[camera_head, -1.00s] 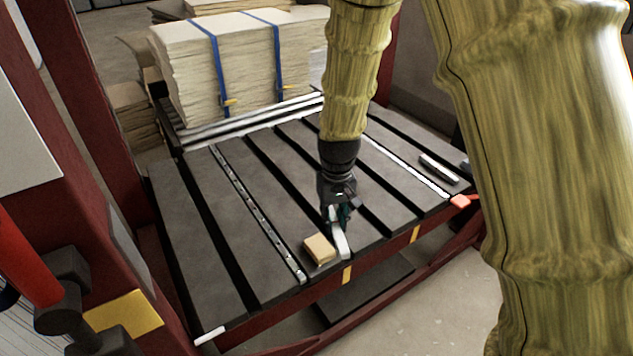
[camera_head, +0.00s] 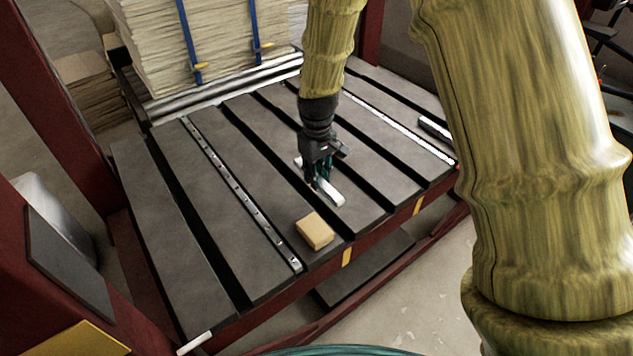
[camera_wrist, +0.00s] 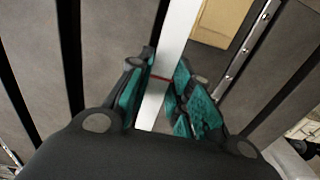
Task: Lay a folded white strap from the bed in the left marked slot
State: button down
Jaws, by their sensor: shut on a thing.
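A white strap (camera_head: 333,195) shows as a narrow strip above the grey slatted bed (camera_head: 225,150). My gripper (camera_head: 320,182) is shut on it. In the wrist view the strap (camera_wrist: 179,32) passes between the teal finger pads of my gripper (camera_wrist: 160,95), with a thin red line across it. Its far part extends beyond the fingertips. I cannot tell whether it touches the bed. Dark slots run between the slats. Two yellow marks sit on the front edge, a left one (camera_head: 347,256) and a right one (camera_head: 418,206).
A tan block (camera_head: 315,232) lies near the front edge, left of the strap. A perforated metal strip (camera_head: 238,190) runs along the bed. Another white piece (camera_head: 195,343) lies at the front left corner. A strapped sheet stack (camera_head: 160,45) stands behind.

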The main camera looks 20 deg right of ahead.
jog(key=shift+f+b, duration=2.8)
jog(key=shift+f, duration=1)
jog(key=shift+p, duration=1.3)
jog(key=c, duration=1.2)
grip_release()
jog(key=shift+r+p, duration=4)
jog(key=shift+p, duration=0.1)
